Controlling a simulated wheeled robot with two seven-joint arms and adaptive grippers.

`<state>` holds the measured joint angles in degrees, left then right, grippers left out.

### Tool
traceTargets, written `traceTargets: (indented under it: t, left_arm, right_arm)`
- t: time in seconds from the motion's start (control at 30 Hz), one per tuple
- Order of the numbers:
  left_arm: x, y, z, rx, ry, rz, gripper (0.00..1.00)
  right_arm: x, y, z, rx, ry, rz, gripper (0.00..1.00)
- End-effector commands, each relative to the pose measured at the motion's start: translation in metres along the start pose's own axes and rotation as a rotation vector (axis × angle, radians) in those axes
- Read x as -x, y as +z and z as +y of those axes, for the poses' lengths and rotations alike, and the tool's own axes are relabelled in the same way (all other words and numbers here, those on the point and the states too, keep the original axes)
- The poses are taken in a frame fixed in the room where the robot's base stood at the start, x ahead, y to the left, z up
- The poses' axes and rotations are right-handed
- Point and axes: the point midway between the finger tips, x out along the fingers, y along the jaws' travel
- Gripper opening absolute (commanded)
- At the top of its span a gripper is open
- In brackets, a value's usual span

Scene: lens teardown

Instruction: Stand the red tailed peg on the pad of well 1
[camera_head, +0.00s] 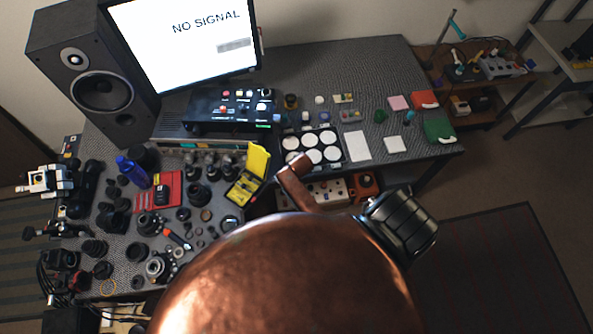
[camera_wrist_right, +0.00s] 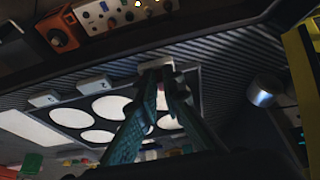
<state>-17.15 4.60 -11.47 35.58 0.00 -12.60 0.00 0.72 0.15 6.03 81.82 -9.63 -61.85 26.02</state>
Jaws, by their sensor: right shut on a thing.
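The dark tray (camera_head: 342,160) holds several round white pads, and it also shows in the right wrist view (camera_wrist_right: 100,90). I cannot read any well number, so I cannot tell which is well 1. My right gripper (camera_wrist_right: 162,74) shows its two teal fingers coming together above the tray in the right wrist view. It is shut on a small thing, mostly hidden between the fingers. A pale block shows right at the fingertips. I cannot make out the red tailed peg in either view. My left gripper is not in view.
A large copper-coloured rounded shape (camera_head: 290,275) covers the lower middle of the head view. White cards (camera_head: 357,145) lie right of the tray. An open yellow case (camera_head: 248,180) stands left of it. Small coloured parts (camera_head: 343,98) lie behind it.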

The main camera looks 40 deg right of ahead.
Motion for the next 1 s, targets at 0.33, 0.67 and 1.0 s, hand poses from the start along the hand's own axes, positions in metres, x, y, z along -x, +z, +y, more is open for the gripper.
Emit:
traceTargets:
  t: [0.33,0.67,1.0]
  left_arm:
    - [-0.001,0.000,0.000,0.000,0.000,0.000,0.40]
    - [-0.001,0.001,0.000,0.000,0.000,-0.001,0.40]
    - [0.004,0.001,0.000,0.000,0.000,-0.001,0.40]
  right_arm:
    - [-0.003,0.002,0.000,0.000,0.000,-0.001,0.19]
    - [-0.002,0.001,0.000,0.000,0.000,0.000,0.24]
    - [0.039,-0.001,-0.001,-0.002,-0.003,0.002,0.24]
